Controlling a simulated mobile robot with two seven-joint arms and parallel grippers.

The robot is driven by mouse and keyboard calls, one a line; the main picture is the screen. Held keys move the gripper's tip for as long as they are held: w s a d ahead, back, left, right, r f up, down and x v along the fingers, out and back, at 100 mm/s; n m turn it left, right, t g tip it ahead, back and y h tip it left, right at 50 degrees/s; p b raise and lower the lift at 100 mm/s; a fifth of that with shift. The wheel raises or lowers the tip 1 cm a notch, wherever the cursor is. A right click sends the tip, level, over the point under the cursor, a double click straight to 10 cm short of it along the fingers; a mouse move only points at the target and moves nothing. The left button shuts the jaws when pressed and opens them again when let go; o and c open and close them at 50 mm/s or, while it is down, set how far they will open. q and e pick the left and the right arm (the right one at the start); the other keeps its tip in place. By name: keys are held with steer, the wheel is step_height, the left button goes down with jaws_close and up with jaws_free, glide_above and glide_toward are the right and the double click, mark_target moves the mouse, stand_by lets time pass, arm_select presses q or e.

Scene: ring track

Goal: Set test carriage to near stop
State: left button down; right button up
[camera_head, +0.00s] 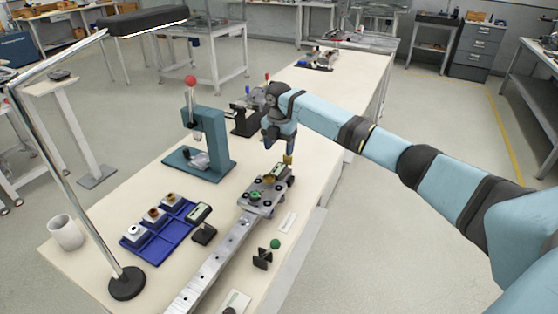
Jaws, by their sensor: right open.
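The test carriage (262,200) is a grey block with dark wheels and a green part on top. It sits on the far part of a long metal track (215,262), which runs toward me to the bottom edge. My right gripper (287,159) points down just above the far end of the carriage, beside a brass-coloured part. It is open; whether it touches the carriage I cannot tell. The near end of the track is cut off by the picture's bottom edge, and no near stop is clearly visible. My left gripper is not in view.
A blue tray (157,250) with several small fixtures, a white mug (66,232) and a lamp base (127,284) stand left of the track. A teal press (210,140) stands behind. A green-knobbed stand (264,256) is close to the track's right side.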

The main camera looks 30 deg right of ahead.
steer(key=shift+r, duration=2.35)
steer(key=shift+f, duration=0.1)
